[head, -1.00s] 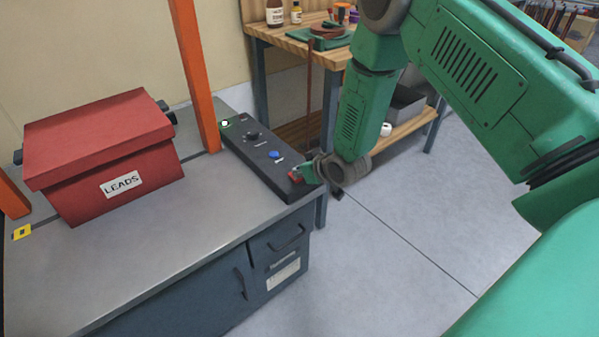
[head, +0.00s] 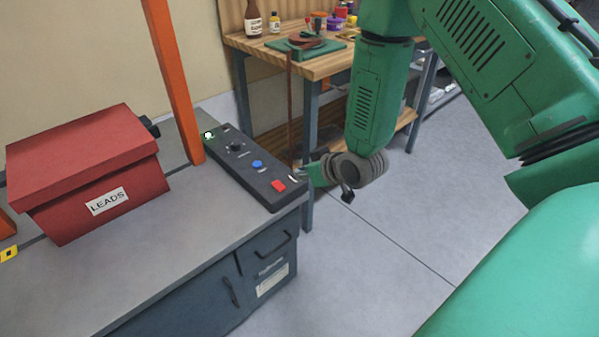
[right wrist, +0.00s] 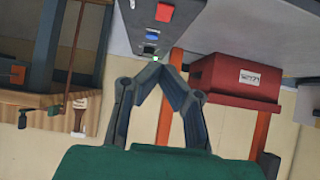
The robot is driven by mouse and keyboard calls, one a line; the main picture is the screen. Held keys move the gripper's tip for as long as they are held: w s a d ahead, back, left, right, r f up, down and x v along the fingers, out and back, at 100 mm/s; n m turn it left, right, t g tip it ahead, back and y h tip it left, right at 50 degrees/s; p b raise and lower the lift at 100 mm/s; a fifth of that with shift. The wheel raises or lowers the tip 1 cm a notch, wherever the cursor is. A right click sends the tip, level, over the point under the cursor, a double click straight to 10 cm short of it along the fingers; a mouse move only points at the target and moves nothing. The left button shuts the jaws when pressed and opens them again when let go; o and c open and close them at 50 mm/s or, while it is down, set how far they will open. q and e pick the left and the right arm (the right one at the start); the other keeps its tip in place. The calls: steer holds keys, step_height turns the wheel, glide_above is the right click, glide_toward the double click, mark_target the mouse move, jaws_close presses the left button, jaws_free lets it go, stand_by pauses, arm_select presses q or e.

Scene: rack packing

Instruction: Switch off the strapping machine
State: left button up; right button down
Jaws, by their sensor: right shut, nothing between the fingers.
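The black control panel (head: 225,166) sits on the right edge of the grey bench. It carries a red button (head: 278,186) at its near end, a blue button (head: 257,164), a dark knob (head: 236,146) and a pale lamp with a green glow (head: 208,135) at its far end. In the right wrist view the red button (right wrist: 165,12), the blue button (right wrist: 152,37) and the green-lit lamp (right wrist: 155,59) also show. My right gripper (head: 302,177) is shut and empty, just right of the red button and apart from it. Its fingertips (right wrist: 172,64) meet in the right wrist view. My left gripper is out of view.
A red box labelled LEADS (head: 85,170) stands on the bench (head: 160,235), left of an orange upright (head: 173,75). A wooden workbench (head: 318,62) with bottles and tools stands behind. The floor (head: 400,240) to the right is clear.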

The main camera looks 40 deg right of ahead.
steer(key=shift+w+d+r+b, duration=0.2)
steer(key=shift+w+b, duration=0.55)
steer(key=shift+b, duration=0.3)
steer(key=b, duration=0.2)
glide_above(276, 182)
steer(key=s, duration=0.3)
steer(key=f, duration=0.6)
steer(key=shift+w+d, duration=0.25)
steer(key=f, duration=0.2)
steer(key=shift+w+a+f+b, duration=0.1)
steer(key=shift+w+f+b, duration=0.2)
steer(key=shift+b, duration=0.1)
steer(key=shift+w+f, duration=0.15)
steer(key=shift+f, duration=0.7)
